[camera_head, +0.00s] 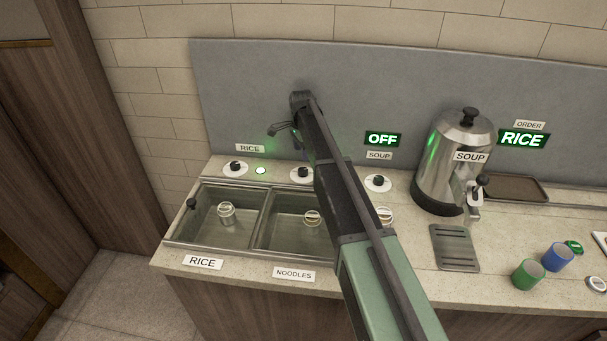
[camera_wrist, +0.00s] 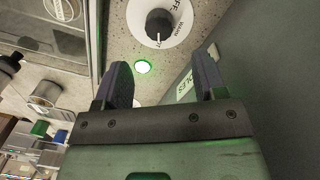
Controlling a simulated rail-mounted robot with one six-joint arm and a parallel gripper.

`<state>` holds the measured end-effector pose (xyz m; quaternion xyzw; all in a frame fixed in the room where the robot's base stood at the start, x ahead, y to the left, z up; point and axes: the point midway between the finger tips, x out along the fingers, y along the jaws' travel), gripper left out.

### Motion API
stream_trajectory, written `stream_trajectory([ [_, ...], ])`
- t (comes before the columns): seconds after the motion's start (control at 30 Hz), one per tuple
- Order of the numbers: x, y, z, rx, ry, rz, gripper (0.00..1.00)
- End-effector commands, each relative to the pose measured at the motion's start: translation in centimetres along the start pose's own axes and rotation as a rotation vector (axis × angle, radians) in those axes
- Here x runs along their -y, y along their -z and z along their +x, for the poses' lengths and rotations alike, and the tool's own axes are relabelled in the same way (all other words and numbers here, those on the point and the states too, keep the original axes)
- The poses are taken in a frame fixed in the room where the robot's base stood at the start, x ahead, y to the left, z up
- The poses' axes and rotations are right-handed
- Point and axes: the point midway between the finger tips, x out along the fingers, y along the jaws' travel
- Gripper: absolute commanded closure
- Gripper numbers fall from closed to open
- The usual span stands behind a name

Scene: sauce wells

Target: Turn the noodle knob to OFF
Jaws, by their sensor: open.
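The noodle knob (camera_head: 303,172) is a black knob on a white round plate on the counter, behind the noodle well (camera_head: 262,218), partly beside my arm. Its pointer direction is too small to read. In the wrist view, only an edge of a white plate (camera_wrist: 137,102) shows between my fingers; the rest is hidden by my gripper. Part of a label ending in "LES" (camera_wrist: 186,85) shows by one finger. My gripper (camera_head: 285,132) is open and empty, above and behind the noodle knob, apart from it. Its spread fingers show in the wrist view (camera_wrist: 163,85).
The rice knob (camera_head: 235,167) is to the left, with a lit green lamp (camera_head: 261,170) beside it. The soup knob (camera_head: 378,182) is to the right, under an OFF display (camera_head: 382,139). The soup urn (camera_head: 455,150) stands further right. A grey back wall (camera_head: 235,90) rises close behind.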

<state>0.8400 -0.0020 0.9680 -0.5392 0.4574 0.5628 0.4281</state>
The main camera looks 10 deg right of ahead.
Motion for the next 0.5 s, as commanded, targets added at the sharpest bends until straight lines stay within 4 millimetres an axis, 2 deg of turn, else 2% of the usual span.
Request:
stream_trajectory([
  [0.03, 0.0, 0.0, 2.5, 0.0, 0.0, 0.0, 0.35],
  [0.2, 0.0, 0.0, 6.5, 0.0, 0.0, -0.001, 0.35],
  [0.33, 0.0, 0.0, 8.0, 0.0, 0.0, -0.001, 0.35],
  [0.5, 0.0, 0.0, 7.9, 0.0, 0.0, -0.001, 0.35],
])
